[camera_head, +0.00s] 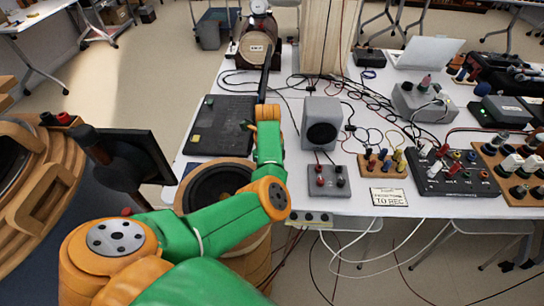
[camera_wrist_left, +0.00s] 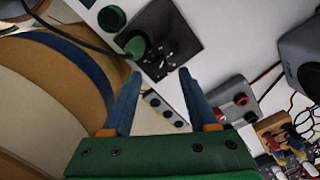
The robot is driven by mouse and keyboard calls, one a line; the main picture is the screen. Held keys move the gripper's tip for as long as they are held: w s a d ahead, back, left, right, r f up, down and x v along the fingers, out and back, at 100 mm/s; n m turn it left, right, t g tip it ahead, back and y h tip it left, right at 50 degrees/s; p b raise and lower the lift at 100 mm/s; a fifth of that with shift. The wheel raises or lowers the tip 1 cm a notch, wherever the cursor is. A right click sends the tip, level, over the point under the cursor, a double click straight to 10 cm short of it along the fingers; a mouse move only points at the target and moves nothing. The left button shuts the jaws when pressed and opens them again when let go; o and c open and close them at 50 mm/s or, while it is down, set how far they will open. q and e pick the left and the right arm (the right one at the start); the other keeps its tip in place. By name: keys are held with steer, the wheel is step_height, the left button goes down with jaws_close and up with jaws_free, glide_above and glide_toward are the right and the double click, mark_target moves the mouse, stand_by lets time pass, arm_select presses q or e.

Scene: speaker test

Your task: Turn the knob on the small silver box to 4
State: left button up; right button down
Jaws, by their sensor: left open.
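No numbered dial is readable in either view, so I cannot tell for certain which box is the small silver one. A small grey box (camera_head: 331,183) with a red and a dark knob stands near the front table edge; it also shows in the left wrist view (camera_wrist_left: 231,100). A larger silver-grey box (camera_head: 423,101) with something red on top stands farther back right. My left gripper (camera_wrist_left: 159,73) is open and empty, its two blue fingers apart, left of the small grey box. In the head view its fingertips are hard to make out. My right gripper is not in view.
A grey speaker (camera_head: 321,124) stands behind the small box. A black panel (camera_head: 220,125) and a round wooden speaker (camera_head: 217,186) lie left. A terminal block (camera_head: 384,163), a sign (camera_head: 388,197) and a black mixer (camera_head: 452,172) are right. Loose cables cross the table.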

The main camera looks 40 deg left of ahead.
arm_select(q)
step_height(320, 180, down, 3)
steer(key=shift+a+f, duration=0.1)
steer(key=shift+a, duration=0.05)
jaws_close()
steer(key=shift+m, duration=0.3)
steer(key=m, duration=0.6)
steer(key=shift+m, duration=0.3)
steer(key=m, duration=0.3)
steer(key=shift+m, duration=1.7)
